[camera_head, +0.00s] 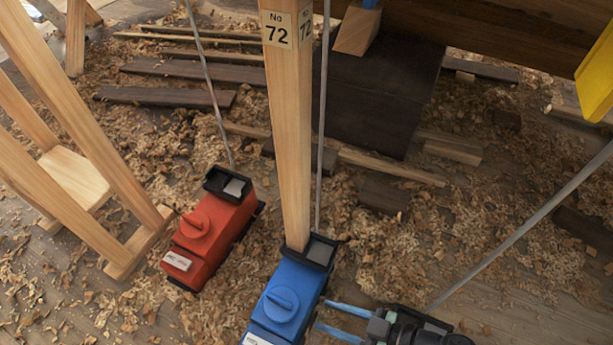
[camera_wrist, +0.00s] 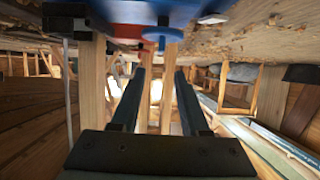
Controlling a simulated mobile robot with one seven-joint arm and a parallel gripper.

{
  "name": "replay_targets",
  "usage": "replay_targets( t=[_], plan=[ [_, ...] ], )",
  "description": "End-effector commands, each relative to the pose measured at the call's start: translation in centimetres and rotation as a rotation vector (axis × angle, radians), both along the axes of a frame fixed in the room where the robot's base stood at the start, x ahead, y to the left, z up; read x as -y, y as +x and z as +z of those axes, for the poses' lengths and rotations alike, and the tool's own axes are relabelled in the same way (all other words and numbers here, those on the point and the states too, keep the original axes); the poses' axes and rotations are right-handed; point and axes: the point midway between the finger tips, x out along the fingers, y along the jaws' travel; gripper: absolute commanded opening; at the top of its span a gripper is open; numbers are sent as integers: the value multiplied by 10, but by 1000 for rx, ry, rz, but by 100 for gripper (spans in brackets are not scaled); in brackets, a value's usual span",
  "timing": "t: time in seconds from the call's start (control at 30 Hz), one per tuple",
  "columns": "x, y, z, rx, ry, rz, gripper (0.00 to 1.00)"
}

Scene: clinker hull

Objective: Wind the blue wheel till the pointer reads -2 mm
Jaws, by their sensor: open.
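The blue wheel (camera_head: 281,303) is a round knob with a raised bar across it, on top of a blue box (camera_head: 262,322) at the foot of a wooden post. My gripper (camera_head: 322,314) comes in from the right, its two fingers apart and reaching toward the box's right side. In the wrist view, which looks upside down, the wheel (camera_wrist: 163,35) shows beyond the open fingertips (camera_wrist: 160,71), with nothing between the fingers. I cannot make out a pointer or a millimetre scale.
A red box (camera_head: 212,240) with a similar red knob stands to the left. The wooden post (camera_head: 290,130) labelled 72 rises beside the blue box. Thin grey rods slant upward nearby. Wooden trestle legs (camera_head: 60,90) stand at left. Shavings and loose boards cover the floor.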

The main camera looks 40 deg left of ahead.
Motion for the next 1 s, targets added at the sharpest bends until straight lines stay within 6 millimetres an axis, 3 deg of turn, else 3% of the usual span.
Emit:
replay_targets(
  t=[0.47, 1.0],
  plan=[
    [-24, -7, -16, 7, 7, 9, 45],
    [-107, -27, -49, 4, 5, 8, 45]
  ],
)
